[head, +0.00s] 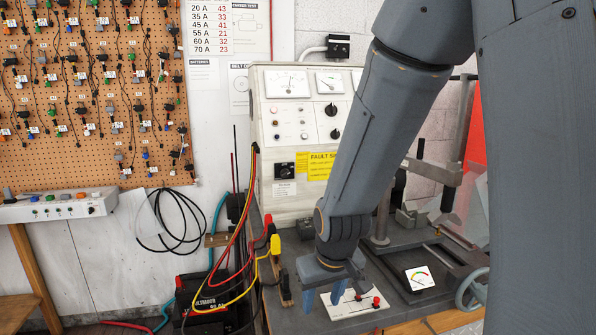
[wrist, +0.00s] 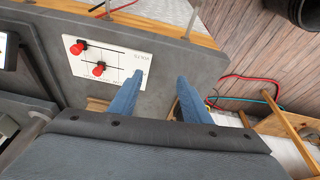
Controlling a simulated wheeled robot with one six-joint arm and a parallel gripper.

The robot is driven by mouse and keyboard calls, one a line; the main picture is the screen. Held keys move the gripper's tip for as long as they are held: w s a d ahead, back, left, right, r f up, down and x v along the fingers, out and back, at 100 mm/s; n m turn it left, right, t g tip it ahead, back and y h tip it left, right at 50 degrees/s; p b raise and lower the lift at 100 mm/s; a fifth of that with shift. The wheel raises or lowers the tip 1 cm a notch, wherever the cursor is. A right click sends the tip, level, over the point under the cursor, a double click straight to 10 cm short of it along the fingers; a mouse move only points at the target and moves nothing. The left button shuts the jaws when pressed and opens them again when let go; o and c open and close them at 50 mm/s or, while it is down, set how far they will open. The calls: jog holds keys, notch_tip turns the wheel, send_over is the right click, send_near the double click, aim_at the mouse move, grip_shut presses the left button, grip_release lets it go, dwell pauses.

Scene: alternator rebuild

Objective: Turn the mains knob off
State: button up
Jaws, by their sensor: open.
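The white test cabinet (head: 290,205) stands on the bench and carries several controls. Two black knobs sit on its face, an upper one (head: 331,109) and a lower one (head: 335,134). A black square switch unit (head: 285,171) is lower left, beside the yellow fault label. The lettering is too small to tell which control is the mains knob. My gripper (head: 323,297) is open and empty, pointing down in front of and below the cabinet, apart from these controls. In the wrist view its blue fingers (wrist: 160,79) are spread near a white slider plate (wrist: 110,62); no cabinet knob is identifiable there.
The slider plate (head: 345,308) with red knobs lies on the bench by my fingers. Red and yellow clamps (head: 275,245) with cables hang at the bench's left edge. A vise-like fixture (head: 455,262) stands right. My arm hides part of the cabinet's right side.

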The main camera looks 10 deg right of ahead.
jog(key=w+r+n+t+p, duration=0.1)
jog(key=w+r+t+p, duration=0.25)
jog(key=w, duration=0.65)
jog(key=w+r+n+t+p, duration=0.15)
jog(key=w+r+t, duration=0.25)
jog(key=w, duration=0.7)
jog(key=n+t+p, duration=0.2)
jog(key=t+p, duration=0.3)
jog(key=t, duration=0.2)
send_near(286, 175)
jog(key=w+p, duration=0.2)
jog(key=w, duration=0.6)
jog(key=shift+p, duration=0.3)
jog(key=shift+c, duration=0.2)
jog(key=c, duration=1)
